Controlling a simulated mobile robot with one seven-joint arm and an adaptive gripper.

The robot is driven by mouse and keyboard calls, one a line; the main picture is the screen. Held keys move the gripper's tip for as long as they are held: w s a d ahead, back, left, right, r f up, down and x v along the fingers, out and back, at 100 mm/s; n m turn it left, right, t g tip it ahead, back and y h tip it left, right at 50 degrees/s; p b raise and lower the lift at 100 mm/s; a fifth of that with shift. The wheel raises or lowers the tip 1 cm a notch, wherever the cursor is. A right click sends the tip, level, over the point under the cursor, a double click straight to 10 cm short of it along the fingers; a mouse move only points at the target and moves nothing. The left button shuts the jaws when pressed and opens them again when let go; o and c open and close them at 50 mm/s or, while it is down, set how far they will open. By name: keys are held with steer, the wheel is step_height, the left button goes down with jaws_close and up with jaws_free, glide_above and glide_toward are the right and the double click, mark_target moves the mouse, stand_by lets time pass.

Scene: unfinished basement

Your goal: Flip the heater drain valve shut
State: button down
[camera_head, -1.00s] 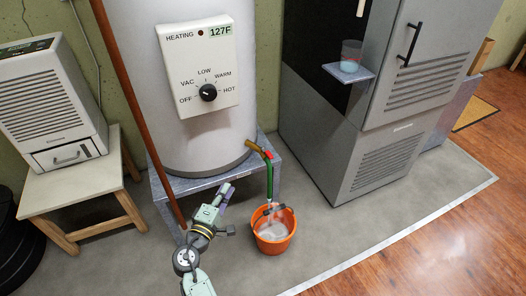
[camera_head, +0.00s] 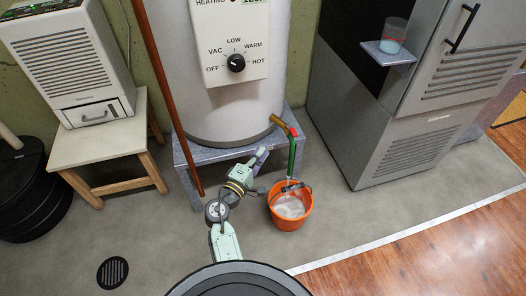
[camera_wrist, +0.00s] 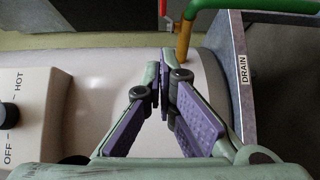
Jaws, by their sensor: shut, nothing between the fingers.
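The drain valve is a brass spout (camera_head: 280,123) low on the white water heater (camera_head: 215,115), with a red handle (camera_head: 293,131) at its end and a green hose (camera_head: 292,158) hanging down. Pale water runs into an orange bucket (camera_head: 291,217) below. My gripper (camera_head: 262,153) is shut and empty, just left of and below the valve, apart from it. In the wrist view, my gripper (camera_wrist: 164,62) has its purple pads together; the red handle (camera_wrist: 162,8), brass spout (camera_wrist: 183,40) and green hose (camera_wrist: 212,4) lie beyond the tips, the handle cut by the top edge.
The heater stands on a metal stand (camera_head: 188,154) marked DRAIN in the wrist view (camera_wrist: 243,75). A copper-brown pipe (camera_head: 166,90) runs down at left. A grey furnace cabinet (camera_head: 405,150) stands right, with a cup (camera_head: 393,35) on its shelf. A wooden stool (camera_head: 95,143) is left.

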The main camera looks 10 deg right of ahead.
mark_target(291, 129)
steer(key=w+d+p, duration=0.2)
steer(key=w+d, duration=0.3)
steer(key=d, duration=0.4)
steer(key=shift+w, duration=0.2)
